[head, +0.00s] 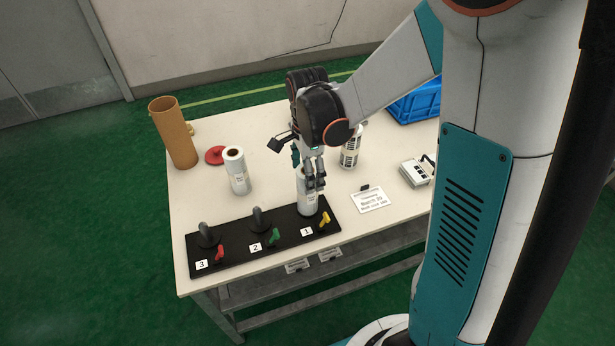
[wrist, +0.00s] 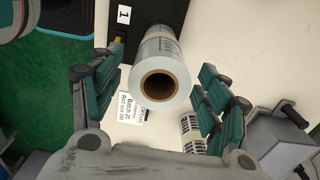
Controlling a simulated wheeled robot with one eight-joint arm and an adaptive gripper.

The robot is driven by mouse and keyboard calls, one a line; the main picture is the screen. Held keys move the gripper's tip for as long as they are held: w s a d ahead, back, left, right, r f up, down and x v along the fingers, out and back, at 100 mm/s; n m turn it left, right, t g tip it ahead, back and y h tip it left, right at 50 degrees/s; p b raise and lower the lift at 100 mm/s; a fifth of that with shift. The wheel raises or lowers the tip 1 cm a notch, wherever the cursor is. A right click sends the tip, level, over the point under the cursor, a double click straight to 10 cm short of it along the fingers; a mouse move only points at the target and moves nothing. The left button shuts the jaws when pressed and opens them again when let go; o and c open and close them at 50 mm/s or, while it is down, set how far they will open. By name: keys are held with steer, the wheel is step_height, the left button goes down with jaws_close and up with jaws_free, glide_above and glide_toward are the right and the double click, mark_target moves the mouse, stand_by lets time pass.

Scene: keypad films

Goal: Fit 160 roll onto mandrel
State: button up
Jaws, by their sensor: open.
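A white roll (head: 307,200) with a brown core stands upright at place 1 of the black board (head: 240,247). The mandrel there is hidden, and I cannot tell how the roll sits on it. My gripper (head: 311,181) is over the roll's top, fingers open on either side. In the wrist view the roll (wrist: 160,76) lies between the fingers (wrist: 160,100), with gaps on both sides. Bare grey mandrels stand at place 2 (head: 260,221) and place 3 (head: 207,237). Another white roll (head: 237,172) stands behind the board. A roll with dark markings (head: 350,150) stands further right. Size labels are unreadable.
A brown tube (head: 174,135) and a red disc (head: 215,155) are at the table's back left. A printed card (head: 371,200) and a grey device (head: 415,172) are at the right, a blue crate (head: 417,104) behind. Red, green and yellow levers line the board.

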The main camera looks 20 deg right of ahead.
step_height(320, 180, up, 9)
steer(key=shift+r, duration=0.2)
stand_by(0.5)
steer(key=s+r+n+t, duration=0.3)
steer(key=s+n, duration=0.4)
steer(key=n, duration=0.2)
steer(key=s+r+n+t, duration=0.3)
steer(key=s+n+t, duration=0.1)
steer(key=s+n, duration=0.4)
steer(key=shift+r+n, duration=0.3)
steer(key=shift+n, duration=0.2)
steer(key=shift+c, duration=0.3)
stand_by(0.4)
